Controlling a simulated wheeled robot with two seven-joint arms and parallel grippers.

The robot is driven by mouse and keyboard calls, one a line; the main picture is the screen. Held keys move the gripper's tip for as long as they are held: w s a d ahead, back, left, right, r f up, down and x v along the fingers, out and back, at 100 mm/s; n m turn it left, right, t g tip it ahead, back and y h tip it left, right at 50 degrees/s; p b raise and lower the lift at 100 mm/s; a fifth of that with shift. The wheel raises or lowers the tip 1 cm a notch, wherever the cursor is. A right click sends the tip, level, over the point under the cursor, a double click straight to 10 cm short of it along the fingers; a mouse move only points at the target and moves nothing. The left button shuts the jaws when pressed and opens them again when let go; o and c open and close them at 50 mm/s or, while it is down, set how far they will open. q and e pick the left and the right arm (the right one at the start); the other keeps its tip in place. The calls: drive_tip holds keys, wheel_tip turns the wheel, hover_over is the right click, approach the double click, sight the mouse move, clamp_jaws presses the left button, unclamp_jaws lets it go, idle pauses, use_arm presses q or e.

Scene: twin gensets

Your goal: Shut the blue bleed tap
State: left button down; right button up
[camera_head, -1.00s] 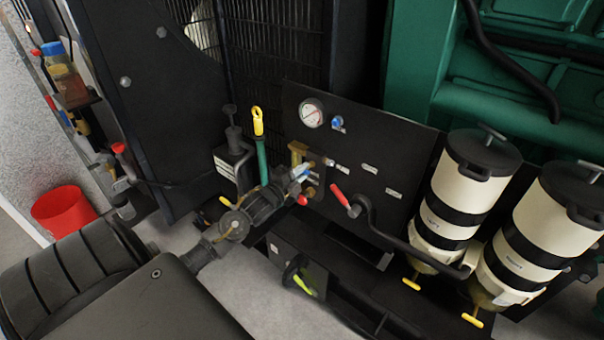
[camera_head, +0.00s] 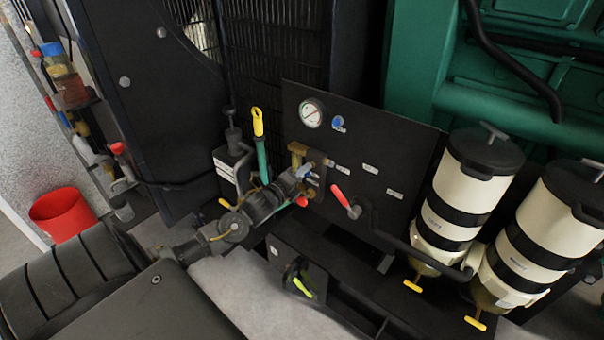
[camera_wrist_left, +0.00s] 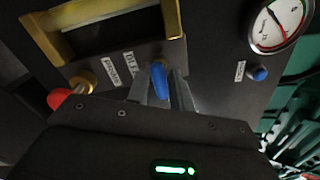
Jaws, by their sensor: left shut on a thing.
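The blue bleed tap's lever (camera_wrist_left: 160,80) shows in the left wrist view between the two grey fingers of my left gripper (camera_wrist_left: 163,88), which is shut on it. The lever points roughly upright in that view, beside the label plates. In the head view my left gripper (camera_head: 303,176) reaches the left part of the black panel (camera_head: 400,170). There the tap is mostly hidden by the fingers. My right gripper is not in view.
A red-handled lever (camera_head: 341,196) sits to the right on the panel. A gauge (camera_head: 311,114) and blue knob (camera_head: 338,124) are above. A brass block (camera_head: 297,150) and red knob (camera_head: 302,201) are close by. Two cream filter canisters (camera_head: 463,185) stand right.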

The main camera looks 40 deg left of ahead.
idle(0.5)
use_arm(q)
drive_tip(key=c, duration=1.3)
unclamp_jaws()
drive_tip(key=shift+o, duration=0.2)
drive_tip(key=s+b, duration=0.1)
drive_tip(key=s, duration=0.9)
drive_tip(key=shift+s+b, duration=0.3)
drive_tip(key=shift+s, duration=0.1)
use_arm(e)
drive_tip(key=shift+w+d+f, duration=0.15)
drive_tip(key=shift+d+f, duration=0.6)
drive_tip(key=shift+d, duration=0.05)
use_arm(q)
drive_tip(key=shift+d, duration=0.1)
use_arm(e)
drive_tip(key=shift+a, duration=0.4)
